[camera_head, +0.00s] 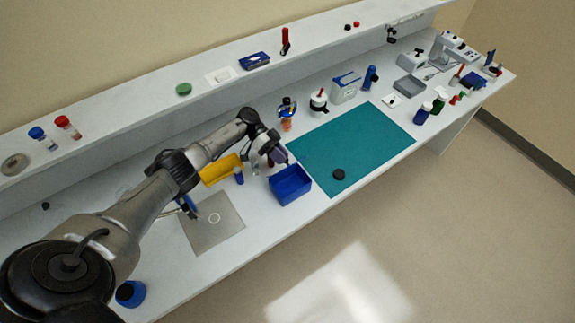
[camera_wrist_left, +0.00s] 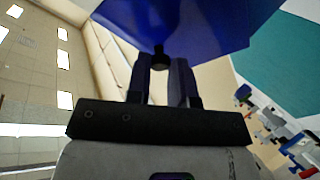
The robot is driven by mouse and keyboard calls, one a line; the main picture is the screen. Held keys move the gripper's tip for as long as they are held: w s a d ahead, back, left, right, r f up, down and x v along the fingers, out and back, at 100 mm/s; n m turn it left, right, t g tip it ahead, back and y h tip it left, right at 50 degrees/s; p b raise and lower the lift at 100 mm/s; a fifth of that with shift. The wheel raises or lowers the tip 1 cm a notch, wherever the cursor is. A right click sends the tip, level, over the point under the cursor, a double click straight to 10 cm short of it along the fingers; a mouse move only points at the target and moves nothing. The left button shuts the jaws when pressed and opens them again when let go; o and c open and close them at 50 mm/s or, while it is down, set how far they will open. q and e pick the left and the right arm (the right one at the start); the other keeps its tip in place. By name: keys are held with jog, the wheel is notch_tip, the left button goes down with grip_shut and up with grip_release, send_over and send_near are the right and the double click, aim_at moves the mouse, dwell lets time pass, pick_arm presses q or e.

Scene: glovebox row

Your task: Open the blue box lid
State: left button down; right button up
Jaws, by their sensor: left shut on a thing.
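The blue box (camera_head: 291,186) sits at the front edge of the bench, just left of the teal mat. My left gripper (camera_head: 286,161) is at the box's back upper side. In the left wrist view, a blue panel of the box (camera_wrist_left: 200,22) fills the top of the picture. My left gripper also shows there (camera_wrist_left: 161,76), with its two fingers shut on a small black knob (camera_wrist_left: 160,58) on that panel. I cannot tell how far the lid is raised. My right gripper is in neither view.
A yellow bin (camera_head: 220,169) and a small blue bottle (camera_head: 239,176) stand left of the box. The teal mat (camera_head: 350,145) holds only a black disc (camera_head: 339,174). A grey plate (camera_head: 212,224) lies at the left. A raised shelf runs along the back.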

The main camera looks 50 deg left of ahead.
pick_arm(q)
jog(key=c, duration=1.9)
grip_release()
jog(key=a+b, duration=0.1)
jog(key=a+f, duration=0.1)
jog(key=a, duration=0.1)
jog(key=shift+s+a+f+b, duration=0.15)
jog(key=shift+a+f+b, duration=0.05)
jog(key=shift+b, duration=0.2)
jog(key=o, duration=0.3)
jog(key=shift+w+d+r, duration=0.1)
jog(key=shift+w+d, duration=0.4)
jog(key=shift+d, duration=0.3)
jog(key=shift+o, duration=2.4)
jog(key=shift+a+r, duration=0.2)
jog(key=shift+a, duration=0.15)
jog(key=shift+o, duration=0.7)
jog(key=shift+d, duration=0.15)
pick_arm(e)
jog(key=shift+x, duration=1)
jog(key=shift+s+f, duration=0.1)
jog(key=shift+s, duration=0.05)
pick_arm(q)
jog(key=b+v, duration=0.2)
jog(key=v, duration=0.5)
jog(key=shift+a+r, duration=0.2)
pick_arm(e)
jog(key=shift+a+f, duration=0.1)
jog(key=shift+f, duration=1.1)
